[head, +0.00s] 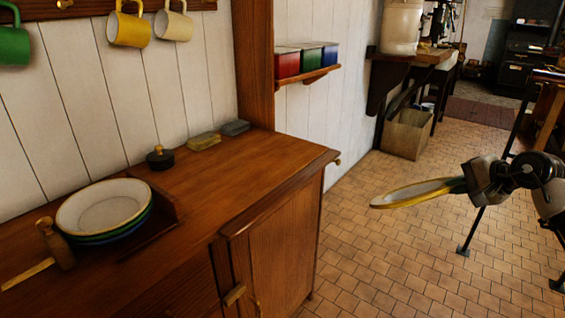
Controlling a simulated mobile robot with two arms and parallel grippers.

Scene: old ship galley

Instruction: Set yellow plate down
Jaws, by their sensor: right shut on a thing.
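The yellow plate (412,193) has a yellow rim and a pale inside. A stack of plates (104,208) with a white top and green and blue rims below sits on the cabinet top at the left. My left gripper is not in view.
The wooden cabinet (240,165) has free room on its top, right of the stack. A wooden peg (54,243), a dark lidded pot (160,158) and sponge-like blocks (204,141) stand on it. Mugs (128,29) hang above. A small shelf holds coloured tins (287,63).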

